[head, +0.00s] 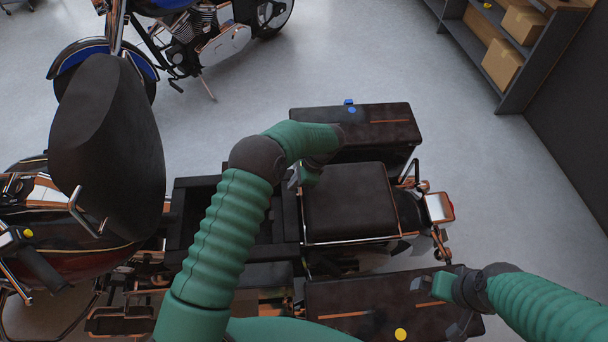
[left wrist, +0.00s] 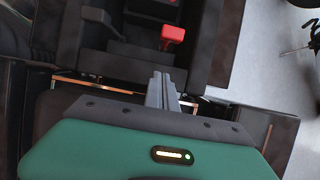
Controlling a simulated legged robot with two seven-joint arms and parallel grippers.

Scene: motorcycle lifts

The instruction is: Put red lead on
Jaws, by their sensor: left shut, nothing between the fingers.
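A red lead end (left wrist: 173,34) shows in the left wrist view, inside the dark open compartment (left wrist: 205,50). It lies ahead of my left fingers and apart from them. My left gripper (left wrist: 162,88) is shut and empty, its grey fingers together. In the head view the left gripper (head: 294,178) hangs between the open compartment (head: 184,215) and the dark seat. The red lead is not visible there, and my left arm crosses part of the compartment. My right gripper (head: 421,285) is over the near side case; its finger gap is not clear.
The dark seat (head: 346,201) lies right of the compartment. Side cases stand on the far side (head: 365,126) and near side (head: 350,300), with a blue knob and a yellow knob. A large black raised part (head: 105,150) stands left. A blue motorcycle (head: 195,35) and shelf (head: 515,60) are farther off.

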